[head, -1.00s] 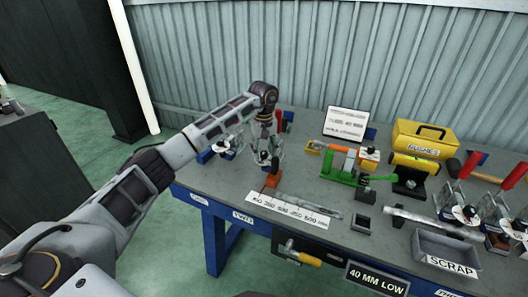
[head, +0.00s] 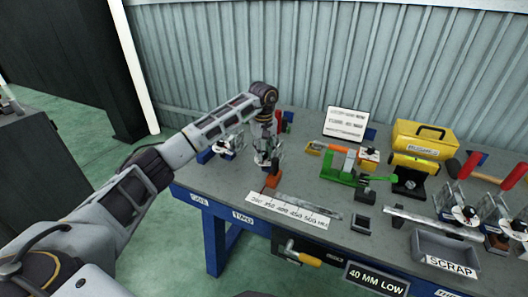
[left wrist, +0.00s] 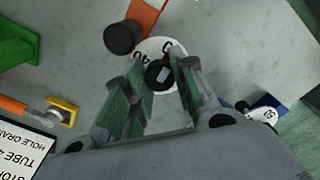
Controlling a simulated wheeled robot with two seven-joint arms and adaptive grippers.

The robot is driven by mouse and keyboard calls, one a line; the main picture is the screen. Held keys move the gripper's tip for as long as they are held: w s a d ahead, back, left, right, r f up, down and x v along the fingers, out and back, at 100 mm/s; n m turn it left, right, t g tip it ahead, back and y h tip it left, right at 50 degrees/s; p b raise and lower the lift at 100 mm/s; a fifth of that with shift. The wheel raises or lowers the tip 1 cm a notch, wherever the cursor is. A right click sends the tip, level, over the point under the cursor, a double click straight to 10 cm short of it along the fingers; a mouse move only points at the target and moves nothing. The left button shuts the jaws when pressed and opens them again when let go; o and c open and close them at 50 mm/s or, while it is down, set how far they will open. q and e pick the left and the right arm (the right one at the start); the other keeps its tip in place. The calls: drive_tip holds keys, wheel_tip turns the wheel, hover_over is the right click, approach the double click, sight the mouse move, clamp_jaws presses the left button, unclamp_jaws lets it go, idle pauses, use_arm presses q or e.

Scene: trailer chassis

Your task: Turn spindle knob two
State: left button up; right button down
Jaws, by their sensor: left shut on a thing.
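Spindle knob two is a black knob (left wrist: 160,74) on a white numbered dial (left wrist: 152,50), in the left wrist view. My left gripper (left wrist: 160,84) has its two fingers on either side of the knob and is shut on it. In the head view the same gripper (head: 266,160) points down at the second station, behind the label TWO (head: 243,217). Its fingers largely hide the knob there. An orange block (head: 272,181) sits just in front of that station. My right gripper is not in view.
Another dial with a black knob (left wrist: 264,104) stands close by. A green and orange fixture (head: 345,168), a yellow box (head: 422,138) and a scrap tray (head: 446,250) are to the right.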

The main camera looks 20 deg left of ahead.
use_arm(q)
drive_tip(key=n+p, duration=0.1)
drive_tip(key=n, duration=0.2)
drive_tip(key=shift+r, duration=0.1)
drive_tip(key=shift+n+p, duration=0.45)
drive_tip(key=shift+n, duration=0.45)
drive_tip(key=n+p, duration=0.1)
drive_tip(key=n, duration=0.5)
drive_tip(key=shift+n+p, duration=0.3)
drive_tip(key=shift+p, duration=0.05)
drive_tip(key=shift+n, duration=0.9)
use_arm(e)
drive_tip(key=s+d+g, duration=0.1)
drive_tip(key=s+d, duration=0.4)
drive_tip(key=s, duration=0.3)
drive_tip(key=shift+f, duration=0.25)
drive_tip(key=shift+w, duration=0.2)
